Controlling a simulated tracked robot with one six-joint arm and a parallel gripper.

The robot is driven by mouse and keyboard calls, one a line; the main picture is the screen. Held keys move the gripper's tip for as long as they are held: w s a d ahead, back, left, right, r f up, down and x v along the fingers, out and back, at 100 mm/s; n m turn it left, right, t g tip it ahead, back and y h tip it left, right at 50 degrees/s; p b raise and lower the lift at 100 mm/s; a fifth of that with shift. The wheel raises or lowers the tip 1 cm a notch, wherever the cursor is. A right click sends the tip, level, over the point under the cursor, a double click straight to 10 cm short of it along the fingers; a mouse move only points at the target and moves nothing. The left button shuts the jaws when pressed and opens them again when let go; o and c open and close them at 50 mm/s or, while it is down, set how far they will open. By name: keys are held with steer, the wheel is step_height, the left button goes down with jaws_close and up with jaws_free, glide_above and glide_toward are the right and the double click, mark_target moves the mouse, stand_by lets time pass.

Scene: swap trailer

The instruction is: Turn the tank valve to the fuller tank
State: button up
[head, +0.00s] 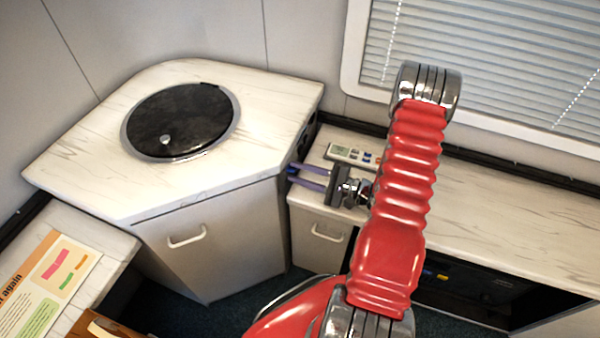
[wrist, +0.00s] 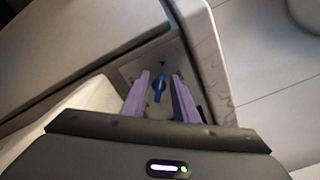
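The blue valve handle (wrist: 159,88) sits on a pale plate (wrist: 132,70) in the wrist view, with a small dark triangle mark just beyond it. The handle looks roughly in line with the fingers. My gripper (wrist: 161,76) is open, its two purple fingers on either side of the handle with a gap showing on both sides. In the head view my gripper (head: 291,172) points left at the narrow side of the corner cabinet, where a bit of blue shows at its tips. Tank level readings cannot be made out in either view.
The corner cabinet (head: 265,98) with a round dark lid (head: 180,120) stands left of my gripper. A small device with a display (head: 352,154) lies on the right-hand counter (head: 490,195) behind my gripper. A printed sheet (head: 48,285) lies at lower left.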

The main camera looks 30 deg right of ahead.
steer(key=shift+s+d, duration=0.1)
steer(key=v, duration=1.3)
steer(key=shift+s+d, duration=0.15)
steer(key=shift+s, duration=0.05)
stand_by(0.4)
